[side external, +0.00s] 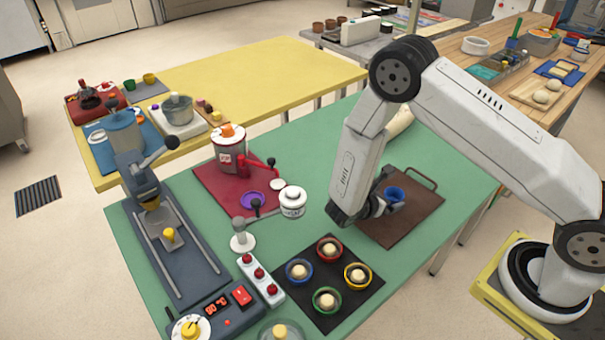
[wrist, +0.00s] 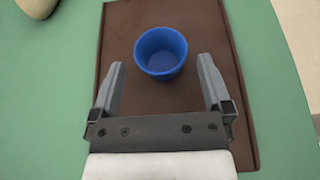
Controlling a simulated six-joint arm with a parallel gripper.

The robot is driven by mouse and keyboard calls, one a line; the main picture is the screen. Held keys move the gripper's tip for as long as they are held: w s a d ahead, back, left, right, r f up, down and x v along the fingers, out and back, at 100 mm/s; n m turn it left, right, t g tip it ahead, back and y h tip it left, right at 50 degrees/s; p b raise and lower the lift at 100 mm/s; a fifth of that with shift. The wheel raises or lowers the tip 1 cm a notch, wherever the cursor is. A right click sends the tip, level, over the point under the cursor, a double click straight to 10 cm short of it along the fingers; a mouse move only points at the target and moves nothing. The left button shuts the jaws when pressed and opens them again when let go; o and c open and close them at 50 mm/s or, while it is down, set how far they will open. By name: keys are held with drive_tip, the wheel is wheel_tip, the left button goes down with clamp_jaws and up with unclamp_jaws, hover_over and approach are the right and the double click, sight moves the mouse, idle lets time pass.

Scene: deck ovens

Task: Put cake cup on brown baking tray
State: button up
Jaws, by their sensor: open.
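A blue cake cup (wrist: 161,53) stands upright on the brown baking tray (wrist: 122,22) in the wrist view and looks empty. In the side external view the blue cup (side external: 394,194) shows on the same brown tray (side external: 420,213), partly behind my gripper (side external: 376,207). My gripper (wrist: 161,85) is open, with one finger to each side and the cup just beyond the fingertips. The fingers do not appear to touch the cup. The tray lies on the green table and has a handle at its far end.
A black mat (side external: 330,308) with several coloured cups holding dough lies left of the tray. The green table (side external: 310,150) is clear behind the jar.

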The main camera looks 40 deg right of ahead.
drive_tip(key=v, duration=0.8)
idle(0.5)
drive_tip(key=shift+s+d+r+m+g+y, duration=0.15)
drive_tip(key=shift+s+r+m+g+y, duration=0.2)
drive_tip(key=shift+m, duration=0.25)
drive_tip(key=s+r+m+t+y, duration=0.1)
drive_tip(key=s+r+m+y, duration=0.2)
drive_tip(key=r+m+y, duration=0.3)
drive_tip(key=s+a+r+m+t+y, duration=0.1)
drive_tip(key=s+r+m+t+y, duration=0.1)
drive_tip(key=r+m+y, duration=0.4)
drive_tip(key=shift+s+a+r+m+y, duration=0.25)
drive_tip(key=shift+s+m, duration=0.6)
drive_tip(key=shift+m, duration=1.55)
drive_tip(key=shift+d, duration=0.1)
